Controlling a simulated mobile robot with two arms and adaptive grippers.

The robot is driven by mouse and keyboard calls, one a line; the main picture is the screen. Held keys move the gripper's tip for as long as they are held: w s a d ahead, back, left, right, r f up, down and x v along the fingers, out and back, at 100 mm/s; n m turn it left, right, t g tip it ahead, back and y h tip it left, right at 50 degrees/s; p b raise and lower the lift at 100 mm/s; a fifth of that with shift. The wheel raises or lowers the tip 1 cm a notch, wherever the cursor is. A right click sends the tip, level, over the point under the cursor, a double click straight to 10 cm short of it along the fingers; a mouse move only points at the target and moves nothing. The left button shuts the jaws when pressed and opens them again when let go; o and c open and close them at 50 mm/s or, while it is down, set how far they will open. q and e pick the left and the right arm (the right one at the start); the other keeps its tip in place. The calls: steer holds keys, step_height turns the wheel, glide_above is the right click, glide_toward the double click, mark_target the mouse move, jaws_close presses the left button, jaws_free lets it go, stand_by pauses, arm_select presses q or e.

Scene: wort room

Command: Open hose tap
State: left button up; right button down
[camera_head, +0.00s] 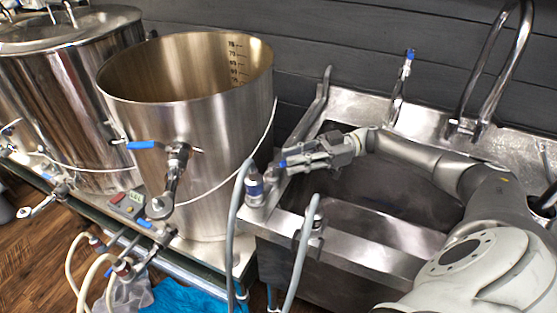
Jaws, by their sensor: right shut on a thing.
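The hose tap (255,188) stands at the left rim of the sink, a metal fitting with a blue band, beside a grey hose. My right gripper (284,166) reaches in from the right over the sink, just right of the tap. Its fingers are shut on the tap's handle, which is mostly hidden between them; a small blue part shows at the fingertips. How far the handle is turned cannot be told. My left gripper is not in view.
A steel sink (345,228) lies below my right arm, with a tall curved faucet (492,70) at the back. An open steel kettle (215,125) with a blue-handled valve (142,145) stands left. A second hose (303,240) hangs over the sink's front edge.

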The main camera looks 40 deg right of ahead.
steer(key=shift+w, duration=0.1)
stand_by(0.3)
steer(key=c, duration=1.4)
jaws_free()
steer(key=shift+a, duration=0.1)
